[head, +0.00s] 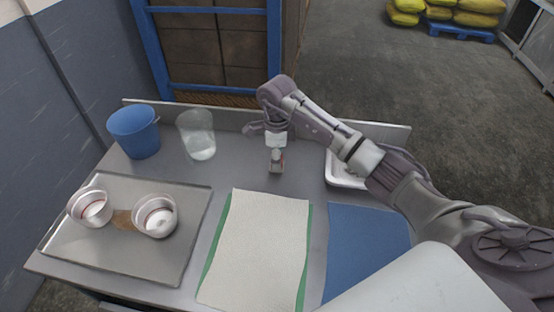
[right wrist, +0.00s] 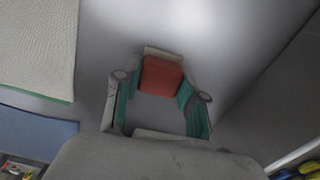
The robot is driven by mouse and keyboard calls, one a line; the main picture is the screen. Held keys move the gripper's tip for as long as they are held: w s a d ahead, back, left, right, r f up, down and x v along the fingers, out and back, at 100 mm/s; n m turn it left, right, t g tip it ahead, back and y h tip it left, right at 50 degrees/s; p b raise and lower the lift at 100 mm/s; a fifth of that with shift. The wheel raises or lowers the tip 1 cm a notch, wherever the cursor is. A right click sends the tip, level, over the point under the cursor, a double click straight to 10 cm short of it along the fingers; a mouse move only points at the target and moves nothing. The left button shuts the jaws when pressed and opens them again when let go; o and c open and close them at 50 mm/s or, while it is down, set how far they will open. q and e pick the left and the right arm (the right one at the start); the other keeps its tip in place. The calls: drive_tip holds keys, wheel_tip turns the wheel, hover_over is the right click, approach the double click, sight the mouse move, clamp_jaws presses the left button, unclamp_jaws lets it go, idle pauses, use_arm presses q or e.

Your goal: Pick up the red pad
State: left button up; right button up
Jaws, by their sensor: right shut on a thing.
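The red pad (right wrist: 161,76) shows in the right wrist view between the two fingers of my right gripper, with a pale edge (right wrist: 163,52) behind it. My right gripper (right wrist: 158,92) is shut on it, with teal inner faces on its fingers. In the head view my right gripper (head: 277,145) points down over the back middle of the grey table. A small pale and reddish piece (head: 277,160) shows just under it. I cannot tell whether it touches the table. My left gripper is not in view.
A blue bucket (head: 134,131) and a clear container (head: 197,135) stand back left. A metal tray (head: 180,258) at left holds two white cups. A pale cloth (head: 265,245) lies on a green mat (head: 304,275), left of a blue mat (head: 362,240). My arm partly hides a white tray (head: 345,181).

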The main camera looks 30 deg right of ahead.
drive_tip(key=shift+r+b, duration=0.3)
drive_tip(key=shift+r, duration=0.3)
wheel_tip(320, 180, up, 3)
drive_tip(key=shift+f+b, duration=0.1)
drive_tip(key=shift+b, duration=0.5)
drive_tip(key=s+r+b, duration=0.1)
drive_tip(key=s+r, duration=0.6)
drive_tip(key=s, duration=0.4)
drive_tip(key=shift+s, duration=0.4)
